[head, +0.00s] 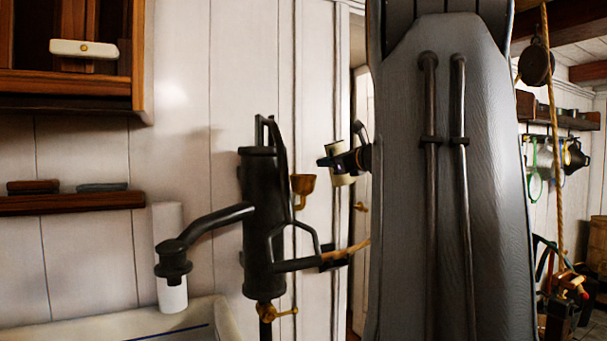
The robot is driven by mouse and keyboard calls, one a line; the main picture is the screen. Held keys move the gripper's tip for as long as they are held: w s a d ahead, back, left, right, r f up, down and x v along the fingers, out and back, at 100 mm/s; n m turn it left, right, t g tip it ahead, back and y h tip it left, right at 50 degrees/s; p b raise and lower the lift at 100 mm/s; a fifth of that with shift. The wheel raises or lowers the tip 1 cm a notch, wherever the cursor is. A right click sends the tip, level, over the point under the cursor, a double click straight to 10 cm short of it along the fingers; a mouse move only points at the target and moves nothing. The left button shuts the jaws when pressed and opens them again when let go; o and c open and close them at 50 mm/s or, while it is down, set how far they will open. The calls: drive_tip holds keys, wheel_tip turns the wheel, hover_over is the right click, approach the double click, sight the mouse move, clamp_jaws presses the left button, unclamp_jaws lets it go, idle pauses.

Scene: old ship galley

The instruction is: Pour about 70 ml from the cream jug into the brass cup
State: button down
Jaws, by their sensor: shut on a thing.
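My gripper (344,160) is in the head view, at the left edge of a large grey panel that hides most of my arm. It is shut on the cream jug (340,180), a small pale vessel that looks slightly tilted. Dark gripper parts cross the jug, so its spout and contents cannot be seen. A brass cup-shaped piece (303,185) shows to the left of the jug and a little lower, beside the black pump. I cannot tell whether it is the brass cup or a pump fitting, or how far it is from the jug. No liquid stream is visible.
The black hand pump (262,225), with spout and lever, stands left of my gripper. A pale basin (180,325) lies below its spout, with a white cylinder (170,255) behind. A wooden shelf (70,203) and cabinet (75,85) are at left. A rope (554,130) hangs at right.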

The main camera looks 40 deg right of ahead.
drive_tip(key=n+g+h+p, duration=0.1)
drive_tip(key=n+p, duration=0.1)
drive_tip(key=n+g+h+p, duration=0.1)
drive_tip(key=n, duration=0.2)
drive_tip(key=n+h+p, duration=0.1)
drive_tip(key=n+p, duration=0.1)
drive_tip(key=shift+a+r+g+p, duration=0.15)
drive_tip(key=shift+r+g+p, duration=0.1)
drive_tip(key=shift+g+p, duration=0.15)
idle(0.5)
drive_tip(key=shift+r+n+h+p, duration=0.1)
drive_tip(key=shift+n+h+p, duration=0.2)
drive_tip(key=shift+n+p, duration=0.15)
drive_tip(key=shift+a+r+n+g, duration=0.1)
drive_tip(key=shift+a+n+g, duration=0.1)
drive_tip(key=shift+n+g, duration=0.3)
drive_tip(key=shift+s+d+p, duration=0.1)
drive_tip(key=shift+s+p, duration=0.05)
drive_tip(key=shift+p, duration=0.3)
